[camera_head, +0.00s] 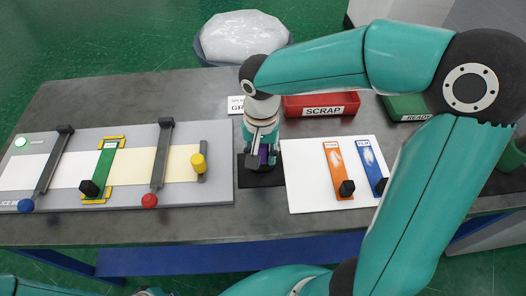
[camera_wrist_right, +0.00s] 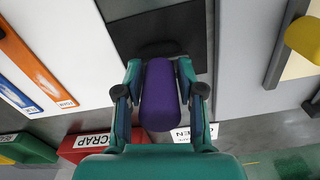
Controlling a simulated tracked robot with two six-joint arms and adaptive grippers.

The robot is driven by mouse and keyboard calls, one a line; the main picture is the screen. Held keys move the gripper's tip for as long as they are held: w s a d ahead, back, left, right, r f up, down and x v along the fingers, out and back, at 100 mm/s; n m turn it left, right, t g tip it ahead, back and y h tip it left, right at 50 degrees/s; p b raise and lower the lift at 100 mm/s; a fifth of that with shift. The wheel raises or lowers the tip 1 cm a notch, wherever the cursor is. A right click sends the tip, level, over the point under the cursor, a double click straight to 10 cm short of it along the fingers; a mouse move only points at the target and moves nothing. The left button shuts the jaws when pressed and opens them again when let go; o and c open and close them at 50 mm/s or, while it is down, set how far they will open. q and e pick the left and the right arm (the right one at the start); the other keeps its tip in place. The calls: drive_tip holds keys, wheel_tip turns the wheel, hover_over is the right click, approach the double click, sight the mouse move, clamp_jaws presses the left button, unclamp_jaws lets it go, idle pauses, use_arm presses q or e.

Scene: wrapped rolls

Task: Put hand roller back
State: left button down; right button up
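The hand roller has a purple handle (camera_wrist_right: 160,95) and a dark roller end (camera_wrist_right: 162,50). In the head view its purple part (camera_head: 263,155) shows under my right gripper (camera_head: 262,158). The roller is over the black mat (camera_head: 262,178), between the grey board and the white sheet; whether it touches the mat is hard to tell. In the right wrist view the fingers of my right gripper (camera_wrist_right: 160,80) lie close on both sides of the purple handle and look shut on it.
The grey splice board (camera_head: 120,203) with several bars and knobs lies left. An orange strip (camera_head: 337,165) and a blue strip (camera_head: 371,160) lie on the white sheet (camera_head: 305,190). A red SCRAP bin (camera_head: 318,100) and a green bin (camera_head: 402,108) stand behind.

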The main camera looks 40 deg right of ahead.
drive_tip(key=shift+o, duration=1)
drive_tip(key=shift+r, duration=0.15)
wheel_tip(320, 180, up, 12)
drive_tip(key=shift+p, duration=0.5)
